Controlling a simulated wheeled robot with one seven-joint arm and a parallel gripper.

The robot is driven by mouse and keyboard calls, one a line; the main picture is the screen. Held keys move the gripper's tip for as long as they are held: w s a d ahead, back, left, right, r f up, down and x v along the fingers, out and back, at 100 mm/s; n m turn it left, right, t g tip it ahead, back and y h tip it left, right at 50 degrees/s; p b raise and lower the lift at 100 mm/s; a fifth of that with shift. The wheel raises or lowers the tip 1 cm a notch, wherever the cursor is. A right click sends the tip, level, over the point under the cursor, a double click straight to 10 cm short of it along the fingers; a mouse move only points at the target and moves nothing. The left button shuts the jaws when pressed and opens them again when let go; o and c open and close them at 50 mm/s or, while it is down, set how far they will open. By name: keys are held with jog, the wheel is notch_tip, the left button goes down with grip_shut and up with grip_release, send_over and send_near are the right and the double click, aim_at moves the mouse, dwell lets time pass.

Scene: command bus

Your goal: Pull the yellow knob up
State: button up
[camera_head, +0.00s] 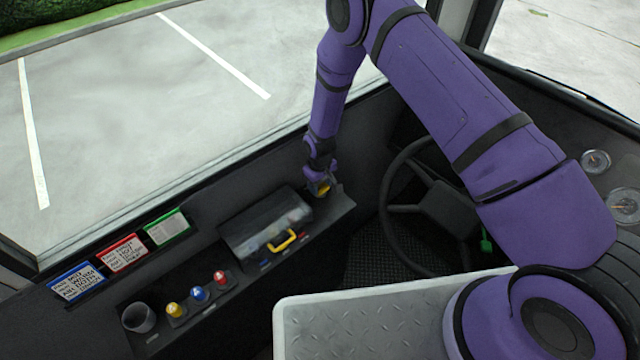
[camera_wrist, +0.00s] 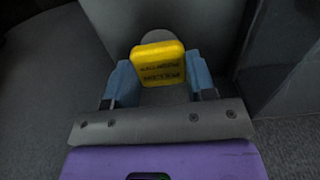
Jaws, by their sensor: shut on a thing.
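The yellow knob (camera_wrist: 158,62) is a square, rounded block with dark lettering, seen close up in the wrist view. In the head view only a small yellow part of it (camera_head: 322,188) shows under my gripper, at the right end of the dark console. My gripper (camera_wrist: 158,82) has its two blue-grey fingers on the left and right sides of the knob, shut on it. In the head view my gripper (camera_head: 319,182) points down at the console from above. How far the knob stands out from its base cannot be told.
Left of my gripper is a clear-covered box (camera_head: 262,222) with a yellow handle (camera_head: 283,240). Yellow (camera_head: 174,310), blue (camera_head: 198,293) and red (camera_head: 220,278) knobs and a dark cup (camera_head: 138,318) are further left. The steering wheel (camera_head: 388,205) stands close on the right.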

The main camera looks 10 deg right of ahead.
aim_at(320, 186)
jog(key=shift+r, duration=1.05)
jog(key=o, duration=1.3)
jog(key=shift+r, duration=0.1)
notch_tip(320, 186, up, 11)
jog(key=shift+f, duration=0.2)
